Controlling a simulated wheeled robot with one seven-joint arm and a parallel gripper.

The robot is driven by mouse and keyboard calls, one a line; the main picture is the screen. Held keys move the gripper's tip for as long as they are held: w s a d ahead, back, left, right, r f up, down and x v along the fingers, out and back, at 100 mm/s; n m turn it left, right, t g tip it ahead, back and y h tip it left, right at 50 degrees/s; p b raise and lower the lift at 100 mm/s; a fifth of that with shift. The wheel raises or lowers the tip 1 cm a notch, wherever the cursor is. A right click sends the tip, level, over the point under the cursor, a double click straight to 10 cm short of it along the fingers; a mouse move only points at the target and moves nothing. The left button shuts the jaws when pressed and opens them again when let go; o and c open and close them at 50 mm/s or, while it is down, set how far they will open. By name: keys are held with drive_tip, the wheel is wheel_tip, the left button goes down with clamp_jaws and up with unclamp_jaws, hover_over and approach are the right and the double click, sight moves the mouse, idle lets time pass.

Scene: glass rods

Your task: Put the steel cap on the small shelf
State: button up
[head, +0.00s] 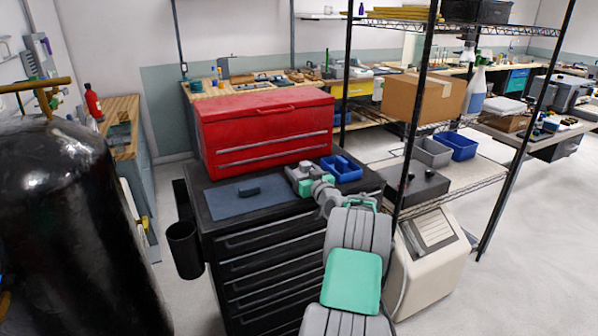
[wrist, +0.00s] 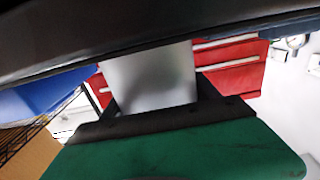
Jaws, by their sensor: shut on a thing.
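My gripper (wrist: 155,95) is shut on the steel cap (wrist: 148,75), a plain pale grey, smooth piece between the two dark fingers in the wrist view. In the head view my gripper (head: 296,175) is low over the black tool cabinet's top, between the blue mat and the blue bin. The cap cannot be told apart from the gripper there. Whether the cap touches the cabinet top cannot be told. A small white shelf (head: 322,16) is on the back wall at the top of the head view; I cannot tell whether it is the task's shelf.
A wire rack (head: 478,172) stands right, holding a cardboard box (head: 424,97). A black tank (head: 65,225) stands left.

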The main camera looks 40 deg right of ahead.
drive_tip(key=shift+f+b, duration=0.15)
drive_tip(key=shift+b, duration=0.15)
drive_tip(key=o, duration=1.7)
drive_tip(key=shift+o, duration=0.2)
